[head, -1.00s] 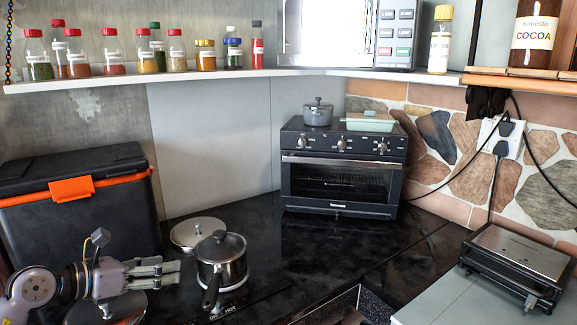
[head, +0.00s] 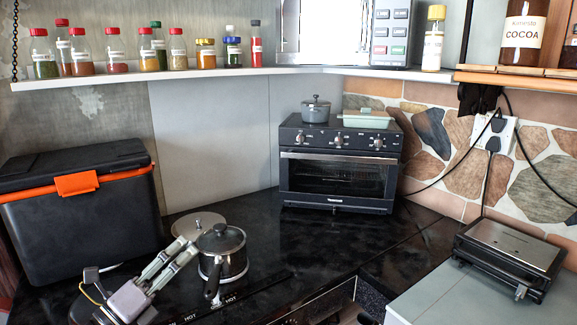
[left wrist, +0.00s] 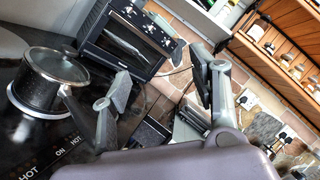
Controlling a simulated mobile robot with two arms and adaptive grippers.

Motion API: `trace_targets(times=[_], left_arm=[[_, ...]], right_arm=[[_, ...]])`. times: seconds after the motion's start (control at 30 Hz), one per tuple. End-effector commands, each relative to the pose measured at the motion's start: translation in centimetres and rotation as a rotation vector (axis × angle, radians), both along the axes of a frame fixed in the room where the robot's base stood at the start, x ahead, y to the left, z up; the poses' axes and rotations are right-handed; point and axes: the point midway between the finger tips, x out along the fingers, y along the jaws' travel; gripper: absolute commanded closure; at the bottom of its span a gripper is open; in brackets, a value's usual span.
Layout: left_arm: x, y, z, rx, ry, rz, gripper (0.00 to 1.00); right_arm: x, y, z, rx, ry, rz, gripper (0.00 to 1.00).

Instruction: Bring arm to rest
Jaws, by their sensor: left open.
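My left gripper (head: 184,249) comes in from the lower left of the head view. It is open and empty, its two fingers tilted up to the right, and it appears close to the left side of a lidded pot (head: 234,265). I cannot tell whether they touch. In the left wrist view the two fingers (left wrist: 162,85) stand well apart with nothing between them, and the pot (left wrist: 45,98) is on the left. My right gripper is in neither view.
A toaster oven (head: 338,178) stands at the back, a black cooler box (head: 85,225) at left, a grill (head: 510,258) at right. A shelf with spice jars (head: 250,75) runs above. The middle counter is clear.

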Motion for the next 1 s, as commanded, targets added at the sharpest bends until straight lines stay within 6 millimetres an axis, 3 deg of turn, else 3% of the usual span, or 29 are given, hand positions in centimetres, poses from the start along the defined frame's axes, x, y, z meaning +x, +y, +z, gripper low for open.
trace_targets(times=[0.17, 0.27, 0.4, 0.5, 0.63, 0.8, 1.0], left_arm=[[-1.7, 3.5, -2.9, -0.577, 0.198, 0.210, 0.45], [-3.4, 6.1, -7.5, -0.887, 0.369, 0.375, 0.45], [-8.2, 7.8, -16.4, -1.257, 0.664, 0.644, 0.45], [-12.7, 7.1, -21.9, -1.436, 0.869, 0.822, 0.45], [-18.2, 5.3, -26.5, -1.570, 1.086, 1.001, 0.45], [-24.1, 2.7, -29.7, -1.657, 1.306, 1.172, 0.45], [-30.1, -0.3, -31.3, -1.700, 1.527, 1.334, 0.45]], right_arm=[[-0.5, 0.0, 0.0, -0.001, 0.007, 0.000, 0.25], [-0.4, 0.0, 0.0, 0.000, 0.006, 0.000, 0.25], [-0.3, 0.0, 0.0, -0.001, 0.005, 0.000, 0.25], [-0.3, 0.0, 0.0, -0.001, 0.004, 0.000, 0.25], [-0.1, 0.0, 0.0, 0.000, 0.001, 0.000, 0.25], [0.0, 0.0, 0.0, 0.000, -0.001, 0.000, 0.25], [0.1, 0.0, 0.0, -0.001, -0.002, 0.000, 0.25]])
